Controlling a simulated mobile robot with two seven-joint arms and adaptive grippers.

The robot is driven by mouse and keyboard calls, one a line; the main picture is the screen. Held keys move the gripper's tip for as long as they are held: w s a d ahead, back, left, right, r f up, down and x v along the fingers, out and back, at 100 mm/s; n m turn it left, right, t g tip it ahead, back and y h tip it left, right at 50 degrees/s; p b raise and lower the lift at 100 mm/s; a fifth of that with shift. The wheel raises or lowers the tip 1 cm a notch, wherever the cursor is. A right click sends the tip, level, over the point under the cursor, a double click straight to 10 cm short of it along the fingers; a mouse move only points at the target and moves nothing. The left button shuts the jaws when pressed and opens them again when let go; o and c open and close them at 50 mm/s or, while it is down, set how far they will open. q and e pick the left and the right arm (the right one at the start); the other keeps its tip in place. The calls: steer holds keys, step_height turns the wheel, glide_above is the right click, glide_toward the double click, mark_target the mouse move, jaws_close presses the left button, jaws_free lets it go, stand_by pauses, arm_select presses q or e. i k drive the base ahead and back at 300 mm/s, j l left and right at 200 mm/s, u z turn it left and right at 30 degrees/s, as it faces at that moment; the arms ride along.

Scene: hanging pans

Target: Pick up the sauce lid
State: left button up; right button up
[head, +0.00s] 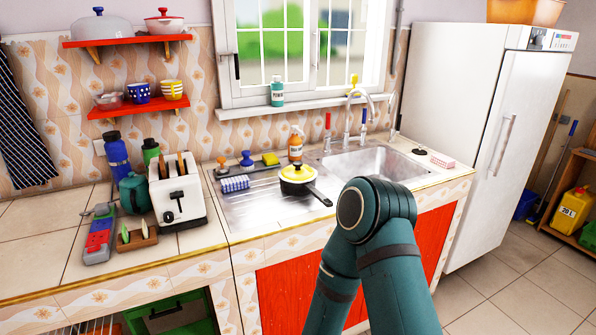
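A small black saucepan (297,187) with a long dark handle stands on the metal draining surface left of the sink bowl. A dark teal link of one of my arms rises in the lower middle of the head view, in front of the counter and to the right of the saucepan. Neither of my grippers shows in this view.
A toaster (177,197) stands left of the draining surface (245,208). An orange bottle (295,145) and small brushes stand behind the saucepan. The sink bowl (375,165) and tap are to the right, then a white fridge (470,110). Red shelves hold pots and cups.

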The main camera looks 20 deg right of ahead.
mark_target(297, 173)
steer(key=z, duration=0.6)
steer(key=i+z, duration=0.15)
steer(key=z, duration=0.2)
steer(key=i+z, duration=0.2)
steer(key=z, duration=0.15)
steer(key=i+z, duration=0.15)
steer(key=z, duration=0.2)
